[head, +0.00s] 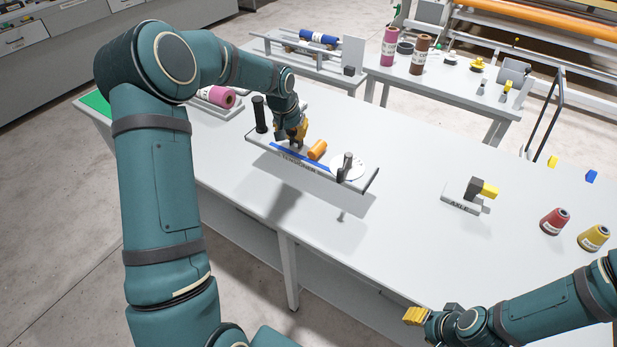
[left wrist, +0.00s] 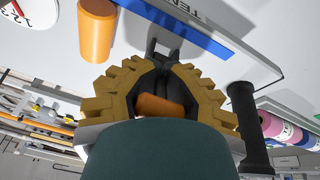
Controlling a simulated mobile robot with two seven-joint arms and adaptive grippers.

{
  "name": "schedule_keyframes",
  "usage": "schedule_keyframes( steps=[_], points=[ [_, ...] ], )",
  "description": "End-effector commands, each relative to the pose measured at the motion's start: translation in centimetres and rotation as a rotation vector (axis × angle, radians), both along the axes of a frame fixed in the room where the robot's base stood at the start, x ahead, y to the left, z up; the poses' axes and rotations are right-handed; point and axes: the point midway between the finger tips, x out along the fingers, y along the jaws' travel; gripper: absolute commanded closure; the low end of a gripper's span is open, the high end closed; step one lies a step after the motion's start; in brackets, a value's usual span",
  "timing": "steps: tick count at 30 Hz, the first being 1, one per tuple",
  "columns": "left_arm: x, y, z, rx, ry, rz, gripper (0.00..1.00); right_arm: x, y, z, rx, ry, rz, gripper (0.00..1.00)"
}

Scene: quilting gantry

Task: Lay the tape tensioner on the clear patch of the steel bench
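The tape tensioner (head: 283,166) is a long grey plate with a lettered front edge, blue strip, black post, orange roller, white dial and grey knob. My left gripper (head: 297,140) is at the plate's middle, fingers closed around a dark upright part; this grip also shows in the left wrist view (left wrist: 165,58). The plate looks raised, its shadow falling apart from it on the steel bench (head: 410,225). An orange piece shows between the finger bases in the left wrist view. My right gripper (head: 433,312) is low in the head view, fingers apart and empty.
A block labelled AXLE (head: 462,200) stands right of the tensioner, with a red cone (head: 554,221) and yellow cone (head: 594,238) farther right. A pink roll (head: 217,97) lies behind on the left. Bare bench lies between tensioner and AXLE block.

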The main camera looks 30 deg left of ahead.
Motion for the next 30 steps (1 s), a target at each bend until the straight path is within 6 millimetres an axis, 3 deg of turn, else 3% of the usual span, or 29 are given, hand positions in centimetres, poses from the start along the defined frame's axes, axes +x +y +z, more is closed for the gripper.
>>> schedule_keyframes(
  steps=[5,15,23,30],
  points=[
    [0.1,0.0,-0.2,-0.002,0.001,-0.007,1.00,0.1,0.0,0.3,0.000,-0.002,-0.002,0.53],
    [0.0,0.0,-5.3,-0.002,0.002,-0.008,1.00,0.1,0.0,0.0,0.000,-0.001,0.000,0.53],
    [0.0,0.0,-7.0,-0.002,0.001,-0.009,1.00,0.1,0.0,0.0,-0.001,-0.001,0.000,0.53],
    [0.1,0.0,-9.8,-0.002,0.001,-0.009,1.00,0.0,0.0,-0.1,-0.001,-0.001,0.000,0.53]
  ],
)
